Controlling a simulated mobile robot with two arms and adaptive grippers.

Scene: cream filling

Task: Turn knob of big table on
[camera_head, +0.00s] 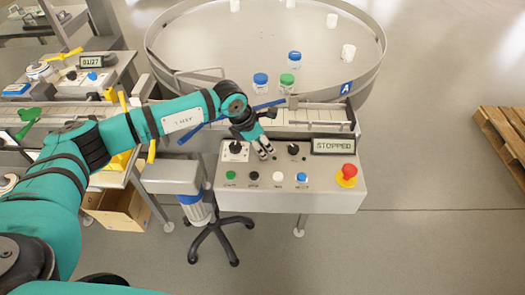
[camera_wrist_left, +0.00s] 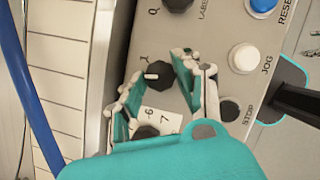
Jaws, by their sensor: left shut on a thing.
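The big round table (camera_head: 200,60) stands at the top of the head view, with a control panel (camera_head: 330,195) in front. The panel display (camera_head: 333,145) reads STOPPED. My left gripper (camera_head: 266,154) points down at the panel between a left black knob (camera_head: 236,148) and a right black knob (camera_head: 293,149). In the left wrist view, a middle black knob (camera_wrist_left: 158,75) with a white pointer mark sits between my left fingers, which are shut on it. In the head view my gripper hides this knob. My right gripper is not in view.
Green (camera_head: 230,175), black, white (camera_head: 278,177) and blue buttons line the panel's front, with a red emergency stop (camera_head: 348,171) at right. Jars stand on the round table. A swivel stool base (camera_head: 218,235) is below. A wooden pallet (camera_head: 500,135) lies right; the floor between is clear.

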